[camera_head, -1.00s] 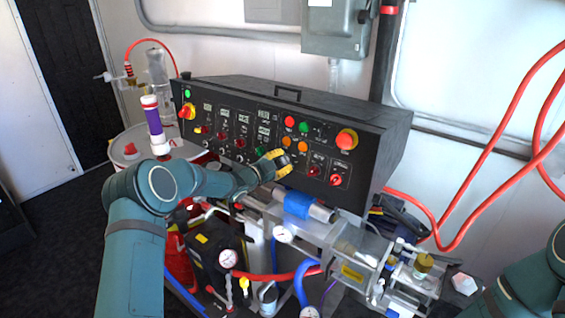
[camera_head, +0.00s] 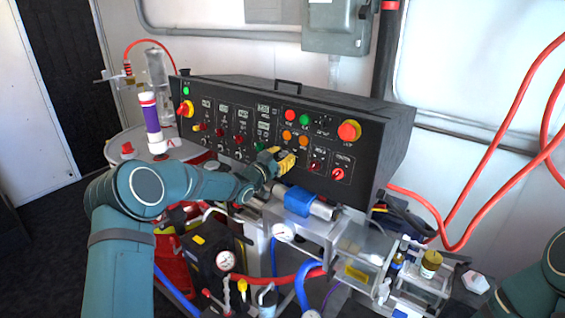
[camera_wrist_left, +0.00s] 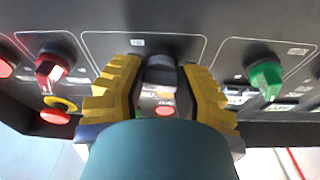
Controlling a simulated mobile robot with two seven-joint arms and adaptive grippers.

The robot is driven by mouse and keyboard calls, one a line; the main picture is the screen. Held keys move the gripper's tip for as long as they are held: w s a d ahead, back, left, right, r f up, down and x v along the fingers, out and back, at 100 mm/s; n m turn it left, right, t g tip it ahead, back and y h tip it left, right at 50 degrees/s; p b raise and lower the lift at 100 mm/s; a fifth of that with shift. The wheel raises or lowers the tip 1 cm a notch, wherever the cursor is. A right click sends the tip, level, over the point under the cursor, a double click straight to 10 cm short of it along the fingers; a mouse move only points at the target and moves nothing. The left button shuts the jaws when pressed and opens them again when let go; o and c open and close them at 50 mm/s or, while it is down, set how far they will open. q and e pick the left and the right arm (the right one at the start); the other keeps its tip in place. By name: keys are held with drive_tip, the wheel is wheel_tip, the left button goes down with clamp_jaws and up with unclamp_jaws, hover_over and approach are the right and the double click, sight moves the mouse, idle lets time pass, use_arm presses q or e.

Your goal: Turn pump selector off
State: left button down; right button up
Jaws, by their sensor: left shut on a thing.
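The black control panel (camera_head: 228,100) stands in front of me. A black knob (camera_wrist_left: 162,72), which I take to be the pump selector, shows in the left wrist view. The yellow fingers of my left gripper (camera_head: 282,161) are at the lower middle of the panel. In the left wrist view the left gripper (camera_wrist_left: 160,90) has one finger on each side of the black knob and is shut on it. In the head view the gripper hides this knob. Its exact setting cannot be read. My right gripper is out of view.
A green knob (camera_wrist_left: 265,77) and a red knob (camera_wrist_left: 52,69) flank the gripped knob. A red-and-yellow stop button (camera_head: 349,131) is at the panel's upper right. A blue-wrapped pipe (camera_head: 299,201) and clear-walled equipment (camera_head: 360,246) lie close below the gripper.

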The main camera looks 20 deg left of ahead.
use_arm(q)
drive_tip(key=shift+r+n+y+b, duration=0.1)
drive_tip(key=shift+n+y+b, duration=0.25)
drive_tip(key=shift+n, duration=0.45)
drive_tip(key=c, duration=0.6)
unclamp_jaws()
drive_tip(key=shift+w, duration=0.1)
drive_tip(key=shift+c, duration=0.2)
drive_tip(key=v, duration=1.2)
drive_tip(key=shift+f, duration=0.25)
